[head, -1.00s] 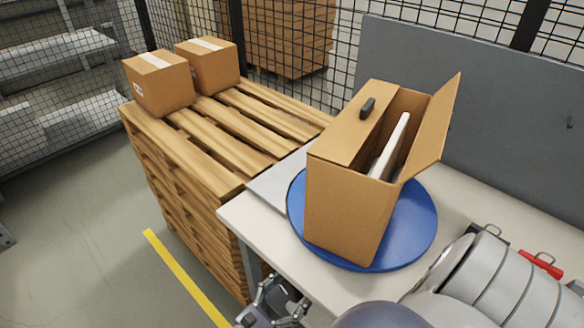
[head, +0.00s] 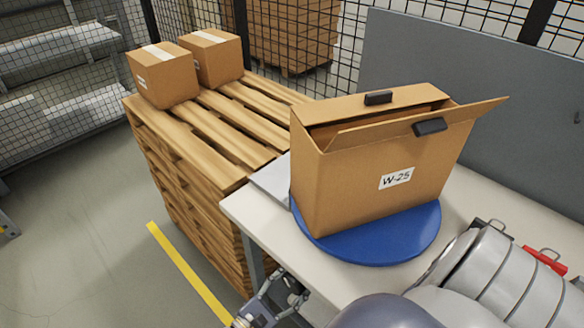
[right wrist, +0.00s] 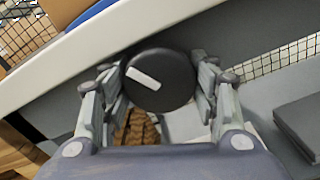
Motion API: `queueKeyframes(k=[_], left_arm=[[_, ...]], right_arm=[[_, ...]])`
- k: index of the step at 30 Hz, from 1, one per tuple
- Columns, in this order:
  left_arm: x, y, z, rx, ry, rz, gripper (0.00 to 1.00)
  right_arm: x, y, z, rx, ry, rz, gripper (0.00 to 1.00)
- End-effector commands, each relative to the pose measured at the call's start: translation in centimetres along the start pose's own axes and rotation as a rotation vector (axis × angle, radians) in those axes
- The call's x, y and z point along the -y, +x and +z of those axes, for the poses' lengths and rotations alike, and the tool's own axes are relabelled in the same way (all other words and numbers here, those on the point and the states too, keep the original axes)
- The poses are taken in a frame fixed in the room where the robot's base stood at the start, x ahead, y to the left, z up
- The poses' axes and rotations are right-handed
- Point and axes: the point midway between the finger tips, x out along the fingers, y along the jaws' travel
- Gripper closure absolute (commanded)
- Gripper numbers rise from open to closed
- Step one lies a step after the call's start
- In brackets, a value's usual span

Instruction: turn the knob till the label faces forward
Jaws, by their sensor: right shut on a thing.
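A tall cardboard box (head: 345,190) stands upright on a blue turntable (head: 420,243) on the table. Its white label, W-25 (head: 396,179), is on the side turned toward the head camera, angled a little to the right. The box's top flaps are partly open. The round black knob (right wrist: 165,92) with a white mark shows in the right wrist view, below the table edge. My right gripper (right wrist: 160,78) is shut around it, a finger on each side. In the head view this gripper (head: 279,297) is at the table's front edge; the knob cannot be made out there. My left gripper is not in view.
A pallet stack (head: 200,182) with two small taped boxes (head: 163,75) stands left of the table (head: 262,221). A grey panel (head: 470,75) rises behind the table. My arm fills the lower right.

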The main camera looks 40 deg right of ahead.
Motion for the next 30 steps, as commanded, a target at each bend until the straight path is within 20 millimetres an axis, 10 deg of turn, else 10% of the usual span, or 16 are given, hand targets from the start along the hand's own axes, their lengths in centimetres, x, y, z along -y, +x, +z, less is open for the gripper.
queueKeyframes(k=[6, 7, 10, 23, 30], left_arm=[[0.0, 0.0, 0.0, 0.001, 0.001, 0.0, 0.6], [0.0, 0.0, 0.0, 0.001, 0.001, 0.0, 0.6], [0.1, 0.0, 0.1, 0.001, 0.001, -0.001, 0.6], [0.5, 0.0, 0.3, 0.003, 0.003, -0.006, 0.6], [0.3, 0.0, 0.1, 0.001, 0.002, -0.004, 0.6]], right_arm=[[0.1, 0.1, -0.1, -0.001, -0.005, -0.001, 0.69], [0.1, 0.1, -0.1, -0.001, -0.005, -0.001, 0.43], [0.1, 0.1, -0.1, -0.001, -0.006, -0.001, 0.25], [0.0, -0.5, -0.1, -0.002, -0.005, 0.0, 0.25], [-0.1, -4.1, -0.1, -0.007, -0.005, -0.001, 0.25]])
